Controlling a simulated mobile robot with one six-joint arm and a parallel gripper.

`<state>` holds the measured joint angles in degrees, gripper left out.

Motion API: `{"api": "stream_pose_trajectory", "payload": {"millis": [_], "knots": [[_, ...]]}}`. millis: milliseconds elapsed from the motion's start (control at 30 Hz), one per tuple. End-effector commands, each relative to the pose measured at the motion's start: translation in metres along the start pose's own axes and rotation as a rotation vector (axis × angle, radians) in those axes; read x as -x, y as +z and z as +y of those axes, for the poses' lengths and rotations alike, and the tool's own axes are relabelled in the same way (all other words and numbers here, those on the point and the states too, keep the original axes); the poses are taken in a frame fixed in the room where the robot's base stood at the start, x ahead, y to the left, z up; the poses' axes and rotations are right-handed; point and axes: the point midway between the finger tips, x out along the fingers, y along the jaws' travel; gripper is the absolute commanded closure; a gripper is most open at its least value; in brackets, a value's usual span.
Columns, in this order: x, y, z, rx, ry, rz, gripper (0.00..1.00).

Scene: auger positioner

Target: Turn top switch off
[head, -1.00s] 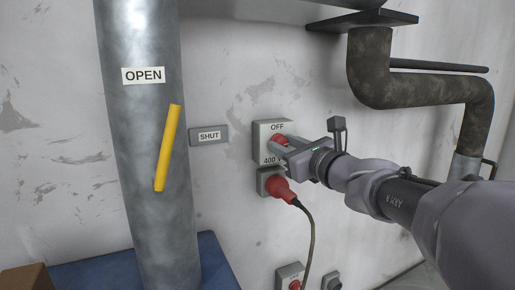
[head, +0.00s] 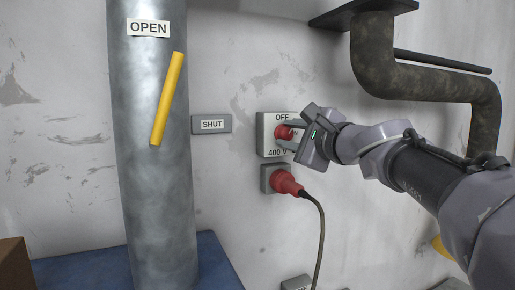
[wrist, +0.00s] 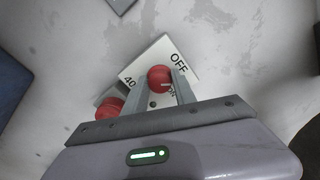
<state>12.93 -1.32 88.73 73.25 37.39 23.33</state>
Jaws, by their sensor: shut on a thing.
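The top switch is a grey box (head: 264,148) on the wall with "OFF" at its top and "400 V" at its bottom. Its red knob (head: 283,132) is at the middle of the box. My gripper (head: 290,135) comes from the right and is shut on the knob. In the wrist view the red knob (wrist: 159,74) sits between the two fingers, with a small white mark on its face. "OFF" is printed on the box (wrist: 150,57) beside it. The fingers and palm hide part of the box, including any ON label in the head view.
Just below, a red plug (head: 286,182) sits in a grey socket, with a dark cable hanging down. At left stands a metal pipe (head: 150,200) with a yellow lever (head: 167,98) between OPEN and SHUT labels. A rusty pipe (head: 372,62) bends at upper right.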

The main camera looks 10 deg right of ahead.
Motion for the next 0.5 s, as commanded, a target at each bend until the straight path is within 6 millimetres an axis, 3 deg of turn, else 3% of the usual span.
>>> {"api": "stream_pose_trajectory", "payload": {"millis": [500], "knots": [[-0.0005, -0.0004, 0.0029, 0.430, 0.001, 0.013, 1.00]]}}
